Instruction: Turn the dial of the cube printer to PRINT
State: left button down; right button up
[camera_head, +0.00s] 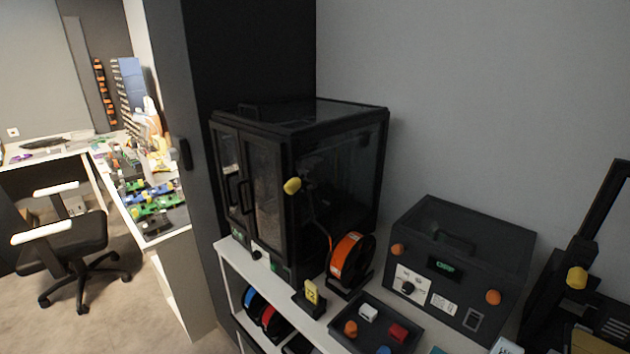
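A tall black enclosed machine (340,180) with glazed double doors stands on the white shelf unit. A small black knob (257,254) shows low on its front, beside a green mark. To its right is a lower dark box (465,240) with a sloped front, a small green-lit display (444,267), orange knobs on its corners, and a black dial (407,287) on a white label plate. I cannot read the label or the dial's setting, nor tell for certain which machine is the cube printer. Neither of my grippers is in view.
An orange spool (349,258) and a small yellow tag stand (312,292) sit between the machines. A dark tray (372,322) with coloured pieces lies in front. Another dark machine (570,262) is at the right. An office chair (67,245) and a cluttered desk are at left.

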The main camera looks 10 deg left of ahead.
aim_at(256, 255)
jog(key=i+j, duration=0.15)
jog(key=j, duration=1)
jog(key=i+j+z, duration=0.15)
jog(key=j, duration=2.2)
jog(key=i+z, duration=0.05)
jog(key=i, duration=0.05)
